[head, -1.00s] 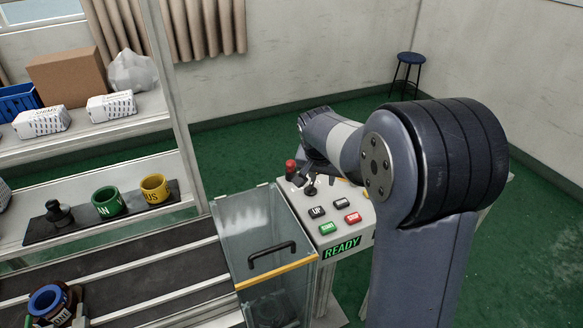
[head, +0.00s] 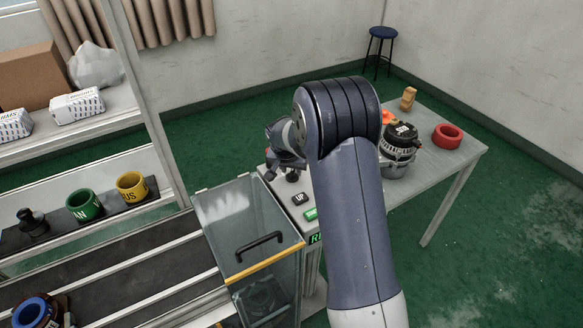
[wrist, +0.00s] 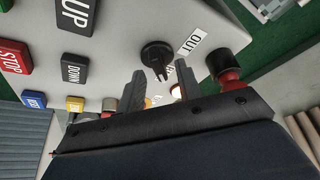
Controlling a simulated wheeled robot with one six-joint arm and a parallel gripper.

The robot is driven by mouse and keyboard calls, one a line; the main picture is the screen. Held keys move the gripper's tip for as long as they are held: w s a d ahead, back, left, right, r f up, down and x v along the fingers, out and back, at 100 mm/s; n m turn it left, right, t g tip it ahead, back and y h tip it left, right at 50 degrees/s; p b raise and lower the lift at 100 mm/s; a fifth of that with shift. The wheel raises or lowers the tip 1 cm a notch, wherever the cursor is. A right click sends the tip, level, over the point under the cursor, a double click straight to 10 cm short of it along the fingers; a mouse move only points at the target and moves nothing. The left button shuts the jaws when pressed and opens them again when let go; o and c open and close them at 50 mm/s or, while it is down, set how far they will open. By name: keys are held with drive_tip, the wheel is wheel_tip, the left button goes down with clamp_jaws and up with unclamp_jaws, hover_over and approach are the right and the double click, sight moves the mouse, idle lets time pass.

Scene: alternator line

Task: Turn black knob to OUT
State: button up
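The black knob (wrist: 157,55) sits on the light grey control panel (wrist: 125,30) in the wrist view. Its raised grip bar points down toward my gripper, and a white OUT label (wrist: 192,41) lies to its upper right. My gripper (wrist: 158,76) is open, with one dark finger on each side below the knob. The knob is in line with the gap; I cannot tell whether either finger touches it. In the head view my arm hides much of the panel, and my gripper (head: 276,163) shows partly at its far left edge.
A black-topped red post (wrist: 226,68) stands close to the right finger. Black UP (wrist: 75,14) and DOWN (wrist: 74,68) buttons and a red STOP button (wrist: 13,56) lie left. A clear guard box (head: 235,215) stands beside the panel. The grey table (head: 440,165) holds a red ring (head: 448,135).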

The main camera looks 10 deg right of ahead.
drive_tip(key=shift+w+d+f, duration=0.1)
drive_tip(key=shift+w+f, duration=0.05)
drive_tip(key=shift+f, duration=0.25)
clamp_jaws()
